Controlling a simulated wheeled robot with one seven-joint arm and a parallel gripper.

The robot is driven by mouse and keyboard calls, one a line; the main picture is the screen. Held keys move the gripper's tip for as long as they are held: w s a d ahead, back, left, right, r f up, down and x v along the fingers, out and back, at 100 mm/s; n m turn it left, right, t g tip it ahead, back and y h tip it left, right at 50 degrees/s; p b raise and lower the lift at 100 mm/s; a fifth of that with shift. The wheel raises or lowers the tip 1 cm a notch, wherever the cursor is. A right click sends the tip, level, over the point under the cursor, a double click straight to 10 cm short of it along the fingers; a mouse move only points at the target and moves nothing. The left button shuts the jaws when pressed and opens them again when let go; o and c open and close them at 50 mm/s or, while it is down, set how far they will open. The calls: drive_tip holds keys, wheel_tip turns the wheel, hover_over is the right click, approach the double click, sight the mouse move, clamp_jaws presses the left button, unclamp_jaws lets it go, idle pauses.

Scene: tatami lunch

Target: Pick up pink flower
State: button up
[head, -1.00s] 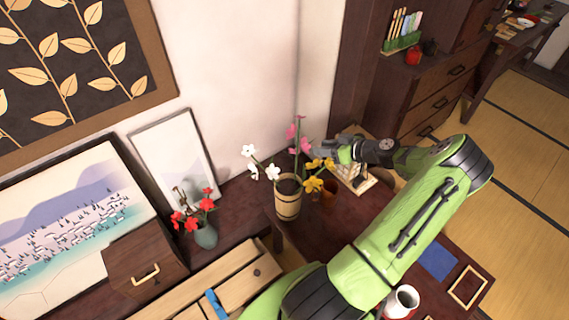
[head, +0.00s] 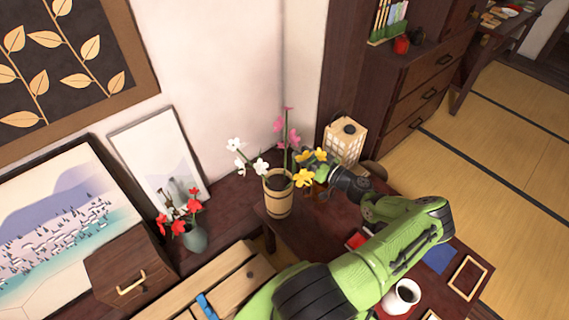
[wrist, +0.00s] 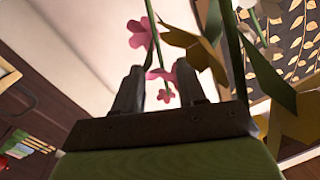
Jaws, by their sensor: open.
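The pink flower (head: 292,137) stands on a tall green stem in a tan banded pot (head: 278,200), among white flowers (head: 261,166) and yellow flowers (head: 304,178). My gripper (head: 323,173) is just right of the bunch, lower than the pink blossoms, beside the yellow flowers. In the wrist view, my two fingers (wrist: 160,76) are apart, with pink blossoms (wrist: 138,33) showing beyond and between them. A green stem runs down the picture between the fingertips. I cannot tell how far it is from them. Yellow petals and leaves crowd the right finger.
A paper lantern (head: 343,145) stands behind my gripper. A vase with red flowers (head: 194,238) is to the left. A white cup (head: 403,296), a blue sheet (head: 438,258) and a wooden frame (head: 468,277) lie toward the front right. A dark cabinet (head: 400,85) is behind.

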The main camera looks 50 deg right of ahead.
drive_tip(key=w+b, duration=0.1)
drive_tip(key=w, duration=0.9)
drive_tip(key=shift+b, duration=0.4)
drive_tip(key=shift+s+f, duration=0.1)
clamp_jaws()
